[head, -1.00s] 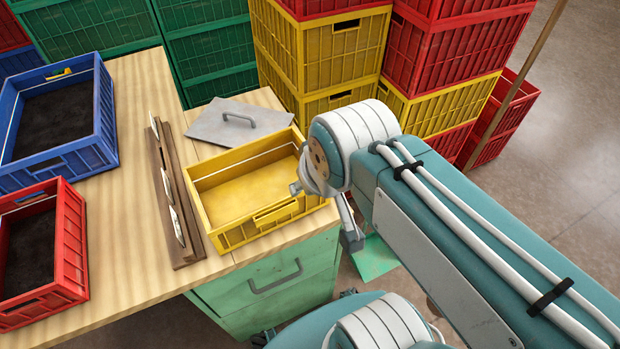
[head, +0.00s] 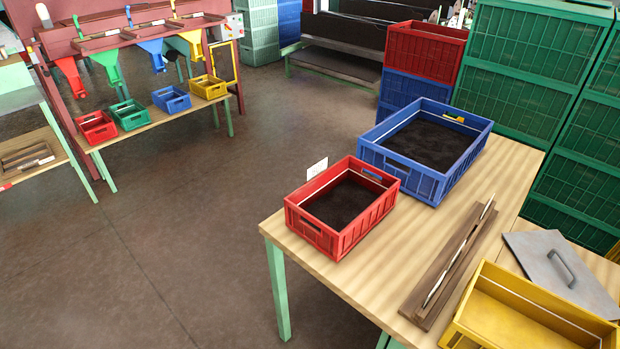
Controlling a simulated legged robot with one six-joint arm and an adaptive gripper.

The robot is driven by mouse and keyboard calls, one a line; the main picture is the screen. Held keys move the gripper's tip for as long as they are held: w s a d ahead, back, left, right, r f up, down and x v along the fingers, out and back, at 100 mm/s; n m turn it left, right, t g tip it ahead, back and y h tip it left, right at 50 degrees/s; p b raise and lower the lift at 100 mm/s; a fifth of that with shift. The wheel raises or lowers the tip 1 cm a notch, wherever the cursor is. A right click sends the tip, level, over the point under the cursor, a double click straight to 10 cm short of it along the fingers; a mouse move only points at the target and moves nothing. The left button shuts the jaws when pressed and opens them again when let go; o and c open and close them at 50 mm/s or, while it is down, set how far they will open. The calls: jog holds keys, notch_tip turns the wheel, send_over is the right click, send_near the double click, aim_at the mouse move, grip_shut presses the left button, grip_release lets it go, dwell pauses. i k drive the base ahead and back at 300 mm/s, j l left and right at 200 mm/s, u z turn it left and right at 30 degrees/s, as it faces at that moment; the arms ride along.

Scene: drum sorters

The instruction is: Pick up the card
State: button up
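A wooden rack (head: 420,304) lies on the table, left of the yellow crate. Thin pale cards (head: 487,210) stand in its slot, seen almost edge-on, so their faces are hidden. Another small white card (head: 317,168) with faint dark marks stands upright at the back left corner of the red crate (head: 340,243). I cannot tell what holds it there. Which card the task means is not clear from the view. My gripper and arm are out of view.
A blue crate (head: 395,176) with dark contents stands behind the red one. The yellow crate (head: 490,318) is at lower right, near a grey lid with a handle (head: 548,262). Green crates are stacked behind. Open floor (head: 180,270) lies left, before a bench with small coloured bins (head: 130,115).

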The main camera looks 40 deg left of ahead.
aim_at(320, 167)
jog(key=k+u, duration=0.2)
jog(key=u, duration=0.25)
jog(key=k+j+u, duration=0.1)
jog(key=u, duration=0.3)
jog(key=k+j+u, duration=0.15)
jog(key=u, duration=0.3)
